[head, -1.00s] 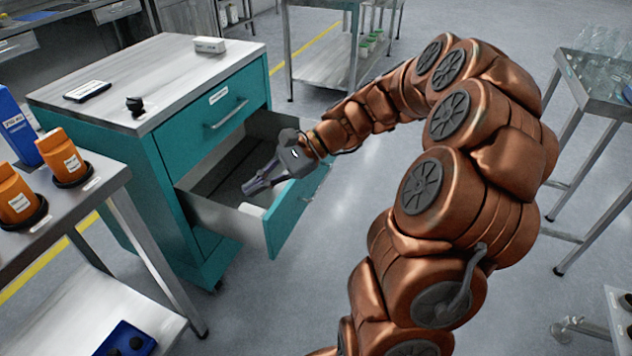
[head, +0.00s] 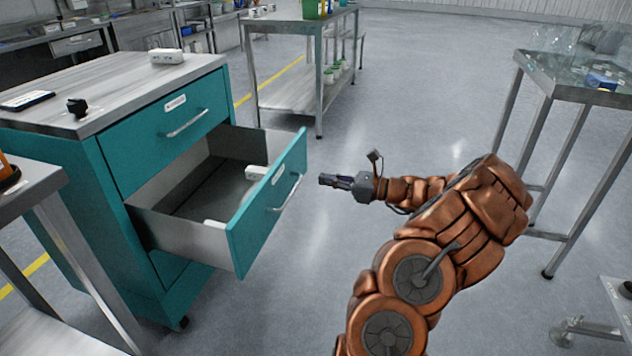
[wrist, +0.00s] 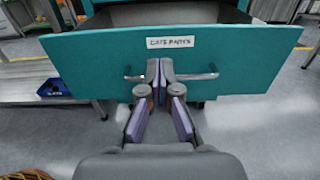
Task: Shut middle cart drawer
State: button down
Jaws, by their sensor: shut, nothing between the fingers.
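The teal cart (head: 75,195) stands at the left in the head view. Its middle drawer (head: 268,204) is pulled far out, with its front panel facing right and white items (head: 256,173) inside. The drawer front (wrist: 95,62) fills the upper wrist view, with a label and a metal bar handle (wrist: 197,76). My gripper (head: 322,179) is shut and empty, in front of the drawer panel and apart from it in the head view. In the wrist view its fingertips (wrist: 160,64) overlap the middle of the handle; contact cannot be told there.
The top drawer (head: 165,130) is shut. A bench with orange items is cut off at the left edge. Metal tables stand at the back (head: 320,60) and right (head: 585,90). The floor around my gripper is clear.

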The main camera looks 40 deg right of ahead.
aim_at(275, 170)
jog(key=b+x, duration=0.3)
jog(key=x, duration=0.8)
jog(key=shift+b, duration=0.35)
jog(key=shift+w+a, duration=0.4)
jog(key=shift+w, duration=0.2)
jog(key=shift+r, duration=0.1)
